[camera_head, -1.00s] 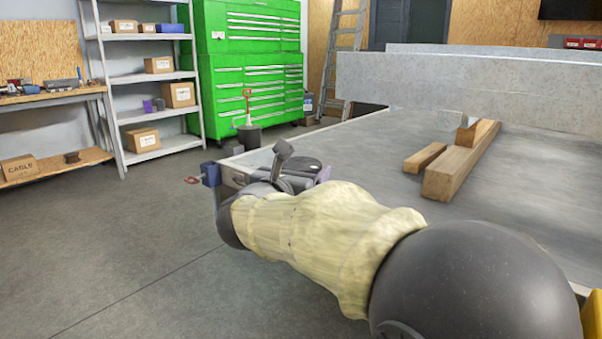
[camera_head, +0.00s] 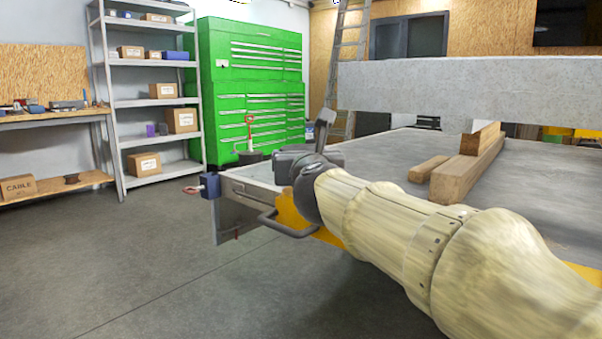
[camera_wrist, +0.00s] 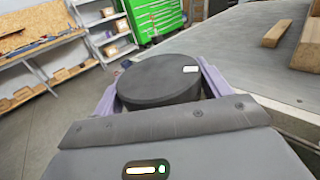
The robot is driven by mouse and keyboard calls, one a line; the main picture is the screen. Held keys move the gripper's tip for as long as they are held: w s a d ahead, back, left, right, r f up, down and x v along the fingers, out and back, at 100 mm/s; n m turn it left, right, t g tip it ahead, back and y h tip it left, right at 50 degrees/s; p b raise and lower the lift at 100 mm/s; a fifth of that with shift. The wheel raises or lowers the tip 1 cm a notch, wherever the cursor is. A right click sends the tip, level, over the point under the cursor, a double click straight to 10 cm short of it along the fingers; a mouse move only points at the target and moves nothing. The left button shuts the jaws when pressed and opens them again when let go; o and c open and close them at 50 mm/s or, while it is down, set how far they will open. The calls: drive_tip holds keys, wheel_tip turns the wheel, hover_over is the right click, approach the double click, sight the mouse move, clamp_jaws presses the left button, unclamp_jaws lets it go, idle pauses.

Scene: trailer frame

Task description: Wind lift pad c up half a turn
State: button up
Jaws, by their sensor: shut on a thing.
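A dark round pad (camera_wrist: 160,85) with a small white mark on its top fills the middle of the wrist view; I take it as lift pad c, though no letter is readable. My gripper (camera_wrist: 166,66) is shut on it, with a purple finger on its left and right sides. In the head view my gripper (camera_head: 300,158) is at the near left corner of the trailer frame (camera_head: 266,190). There my own wrist and arm hide the pad and the fingertips. Whatever is under the pad is hidden.
A blue block with a red handle (camera_head: 209,186) juts from the frame's left corner, and a bent grey handle (camera_head: 285,228) sticks out in front. The floor at left is clear.

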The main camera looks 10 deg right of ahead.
drive_tip(key=shift+f+n+y+b, duration=0.2)
drive_tip(key=shift+n+y+b, duration=0.7)
drive_tip(key=shift+y+b, duration=0.4)
drive_tip(key=shift+w+f+n+y+b, duration=0.1)
drive_tip(key=shift+n+y+b, duration=0.75)
drive_tip(key=shift+y, duration=0.55)
drive_tip(key=shift+n+y+b, duration=0.25)
drive_tip(key=shift+y+b, duration=0.1)
drive_tip(key=shift+y, duration=0.05)
